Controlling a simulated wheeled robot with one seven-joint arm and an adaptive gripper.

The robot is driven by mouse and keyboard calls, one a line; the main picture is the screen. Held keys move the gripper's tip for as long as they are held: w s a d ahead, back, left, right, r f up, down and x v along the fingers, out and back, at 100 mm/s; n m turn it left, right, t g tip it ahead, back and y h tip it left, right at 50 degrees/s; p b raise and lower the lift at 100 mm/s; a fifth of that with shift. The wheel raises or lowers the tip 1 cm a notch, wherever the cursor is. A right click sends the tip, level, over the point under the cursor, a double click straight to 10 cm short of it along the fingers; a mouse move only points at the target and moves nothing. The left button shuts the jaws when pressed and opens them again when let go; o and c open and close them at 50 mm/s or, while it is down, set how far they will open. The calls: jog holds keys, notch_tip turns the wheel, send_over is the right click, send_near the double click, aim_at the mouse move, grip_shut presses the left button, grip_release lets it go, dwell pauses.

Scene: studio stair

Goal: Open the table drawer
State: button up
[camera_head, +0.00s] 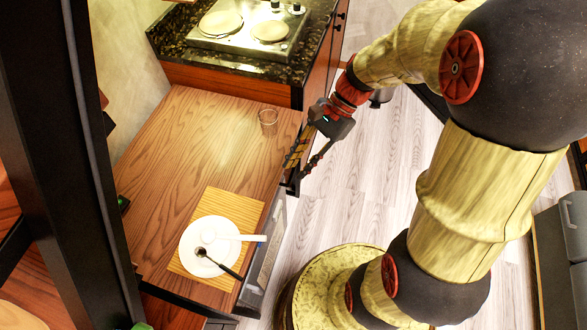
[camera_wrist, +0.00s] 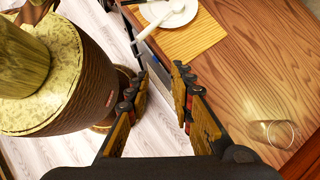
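The wooden table (camera_head: 190,130) fills the middle of the head view. A grey drawer-like part (camera_head: 266,252) runs along its right edge, beside the placemat. Whether it stands out from the table is hard to tell. A dark strip of the table's front side (camera_wrist: 158,72) shows in the wrist view. My gripper (camera_head: 297,172) is at the table's right edge, near the upper end of the grey part. In the wrist view my gripper (camera_wrist: 160,80) has its fingers apart, with the table edge between and beyond them.
A plate (camera_head: 205,262) with utensils lies on a yellow placemat (camera_head: 237,205). A stove counter (camera_head: 240,68) adjoins the table's far end. Pale floor (camera_head: 350,180) is open to the right.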

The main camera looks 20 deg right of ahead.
jog(key=w+f+m+y, duration=0.4)
jog(key=f+m+y, duration=0.1)
jog(key=f+m, duration=0.1)
jog(key=m+t+y+b, duration=0.2)
jog(key=m+t+y, duration=0.2)
jog(key=m+t, duration=1.45)
send_near(294, 169)
notch_tip(294, 169, up, 2)
jog(key=w+m+g, duration=0.2)
jog(key=m+g, duration=0.3)
jog(key=shift+t, duration=0.25)
jog(key=shift+b+x, duration=0.75)
jog(key=shift+x, duration=3.25)
jog(key=c, duration=0.4)
grip_shut()
